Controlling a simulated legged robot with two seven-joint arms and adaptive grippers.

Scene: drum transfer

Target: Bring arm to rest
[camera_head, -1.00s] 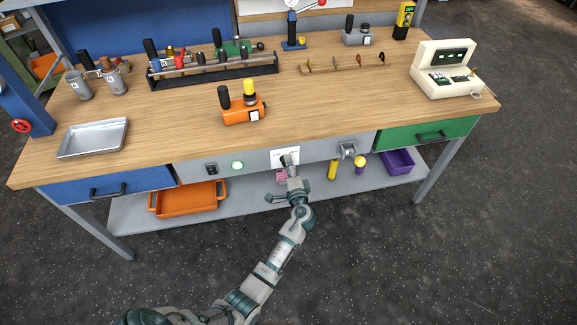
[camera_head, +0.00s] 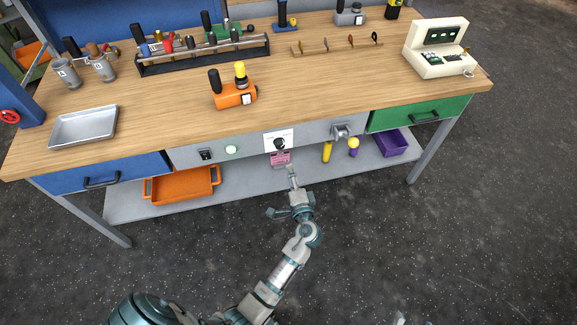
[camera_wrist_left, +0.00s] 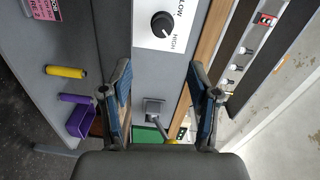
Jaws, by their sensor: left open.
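My left arm (camera_head: 284,272) reaches up from the bottom of the head view. Its gripper (camera_head: 283,194) is open and empty, in front of the bench and below the black knob (camera_head: 279,143) on a white plate. The gripper appears apart from the bench. In the left wrist view the two fingers (camera_wrist_left: 160,75) stand wide apart with nothing between them. The knob (camera_wrist_left: 162,25), marked LOW and HIGH, shows beyond the fingertips. My right gripper is not visible; small pale parts at the lower right edge cannot be identified.
The workbench (camera_head: 180,120) holds an orange device (camera_head: 235,95), a metal tray (camera_head: 84,127) and a tool rack (camera_head: 205,58). A blue drawer (camera_head: 105,178) and a green drawer (camera_head: 420,113) flank the panel. An orange bin (camera_head: 183,185) sits on the lower shelf. Open floor lies in front.

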